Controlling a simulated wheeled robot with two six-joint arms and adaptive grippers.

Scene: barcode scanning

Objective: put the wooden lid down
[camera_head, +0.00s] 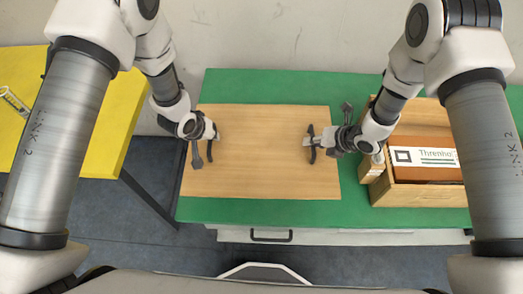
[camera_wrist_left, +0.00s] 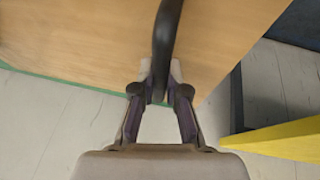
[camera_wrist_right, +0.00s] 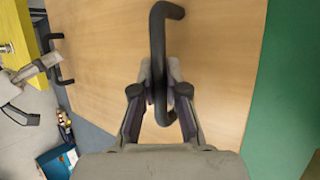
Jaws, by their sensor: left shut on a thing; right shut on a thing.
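The wooden lid (camera_head: 262,150) is a flat, light brown board with two black handles, seen over the left part of the green table. My left gripper (camera_head: 209,136) is shut on the left handle (camera_wrist_left: 167,35), near the lid's left edge. My right gripper (camera_head: 311,142) is shut on the right handle (camera_wrist_right: 158,35), near the lid's right edge. The lid looks about level and covers what is under it. I cannot tell whether it touches the table or hangs above it. In the right wrist view, my left gripper shows at the far left.
A wooden crate (camera_head: 420,196) stands on the green table (camera_head: 285,212) to the right of the lid, with a white-labelled box (camera_head: 425,157) in it. A yellow table (camera_head: 105,143) is at the left, across a gap. Green surface shows between lid and crate.

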